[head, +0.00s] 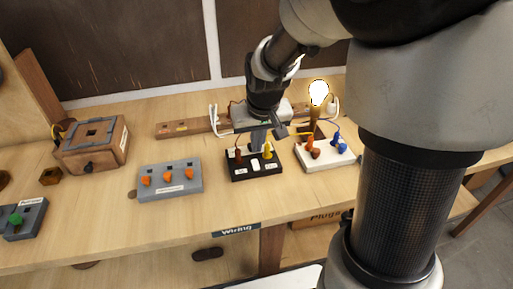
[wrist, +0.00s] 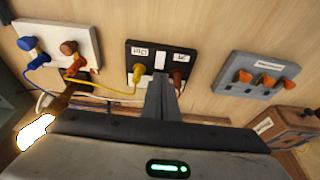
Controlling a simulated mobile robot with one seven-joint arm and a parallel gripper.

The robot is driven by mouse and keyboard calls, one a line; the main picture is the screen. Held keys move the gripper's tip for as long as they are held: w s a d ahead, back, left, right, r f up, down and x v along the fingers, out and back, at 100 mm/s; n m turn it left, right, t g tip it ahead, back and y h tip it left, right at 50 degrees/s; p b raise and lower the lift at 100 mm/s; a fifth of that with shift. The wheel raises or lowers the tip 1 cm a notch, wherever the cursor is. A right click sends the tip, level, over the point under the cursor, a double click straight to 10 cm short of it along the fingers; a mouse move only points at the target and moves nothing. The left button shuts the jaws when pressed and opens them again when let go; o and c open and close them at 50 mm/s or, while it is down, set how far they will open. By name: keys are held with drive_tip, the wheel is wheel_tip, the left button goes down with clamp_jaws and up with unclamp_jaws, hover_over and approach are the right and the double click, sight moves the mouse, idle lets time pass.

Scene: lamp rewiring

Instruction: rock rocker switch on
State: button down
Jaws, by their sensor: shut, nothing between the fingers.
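The black switch board (head: 236,176) lies on the workbench in the middle, with a white rocker (head: 255,165) between two small labels. In the wrist view the rocker (wrist: 160,57) shows just beyond my fingertips. A brown plug and a yellow plug (head: 268,152) stand in the board on either side of my fingers. My gripper (head: 259,149) points down at the board, shut and empty, with its tips close to the rocker. I cannot tell whether they touch it. The bulb (head: 318,93) is lit; its glow also shows in the wrist view (wrist: 34,132).
A white board (head: 345,158) with orange and blue plugs is at the right, with wires running nearby. A grey board (head: 180,189) with orange knobs lies left. A wooden box (head: 92,146) stands farther left. The bench front is mostly clear.

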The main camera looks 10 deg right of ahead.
drive_tip(key=s+v, duration=0.1)
drive_tip(key=v, duration=0.6)
drive_tip(key=shift+s+p, duration=0.2)
drive_tip(key=shift+p, duration=0.2)
drive_tip(key=shift+f, duration=0.1)
drive_tip(key=s+r+t+p, duration=0.2)
drive_tip(key=s+r+p, duration=0.8)
drive_tip(key=s+r, duration=0.5)
drive_tip(key=shift+w+v, duration=0.25)
drive_tip(key=shift+v, duration=0.95)
drive_tip(key=shift+d+r, duration=0.1)
